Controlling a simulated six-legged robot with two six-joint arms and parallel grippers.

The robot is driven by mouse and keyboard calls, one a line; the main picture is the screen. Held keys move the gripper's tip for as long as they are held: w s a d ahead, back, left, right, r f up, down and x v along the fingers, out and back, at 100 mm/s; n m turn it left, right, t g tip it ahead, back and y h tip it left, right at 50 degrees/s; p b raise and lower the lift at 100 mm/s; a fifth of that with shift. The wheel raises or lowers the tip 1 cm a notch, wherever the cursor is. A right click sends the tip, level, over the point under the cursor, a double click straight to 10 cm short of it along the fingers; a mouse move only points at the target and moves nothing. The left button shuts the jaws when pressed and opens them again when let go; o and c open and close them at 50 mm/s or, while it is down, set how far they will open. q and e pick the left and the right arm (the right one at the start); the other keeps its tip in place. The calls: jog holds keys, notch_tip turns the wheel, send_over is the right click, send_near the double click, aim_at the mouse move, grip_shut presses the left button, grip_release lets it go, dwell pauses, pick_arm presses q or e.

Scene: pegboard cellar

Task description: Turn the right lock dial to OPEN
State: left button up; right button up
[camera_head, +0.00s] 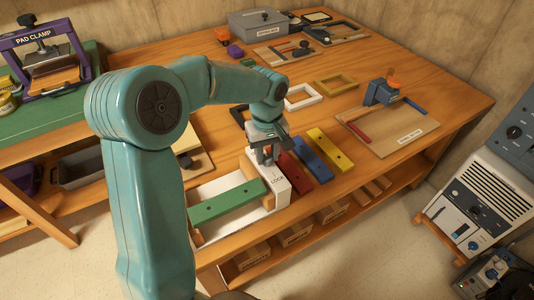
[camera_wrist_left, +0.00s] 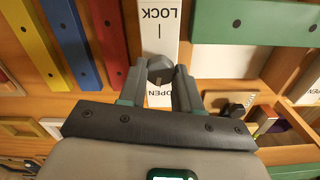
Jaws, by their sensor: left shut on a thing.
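A white lock strip (camera_head: 280,186) with LOCK printed on it stands at the right end of a green bar. In the left wrist view the strip (camera_wrist_left: 158,35) reads LOCK on one side of a dark grey dial (camera_wrist_left: 160,70) and OPEN on the other, both upside down. My left gripper (camera_head: 265,154) reaches down over the strip; in the wrist view its two fingers (camera_wrist_left: 160,88) are shut around the dial, one on each side. The fingers partly cover the OPEN end. The dial's exact pointing direction is hard to tell. My right gripper is not in view.
The green bar (camera_head: 227,199) lies left of the strip across a white-bottomed frame. Red, blue (camera_head: 312,158) and yellow (camera_head: 330,149) bars lie close to its right. A tan board (camera_head: 400,135) with a blue holder is further right. My left arm hides part of the left side.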

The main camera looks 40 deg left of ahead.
aim_at(266, 158)
pick_arm(q)
jog(key=shift+n, duration=1)
jog(key=o, duration=1)
jog(key=shift+o, duration=0.2)
notch_tip(266, 158, up, 16)
jog(key=p, duration=0.2)
jog(key=shift+r+p, duration=0.2)
jog(key=shift+p, duration=0.15)
jog(key=shift+s, duration=0.15)
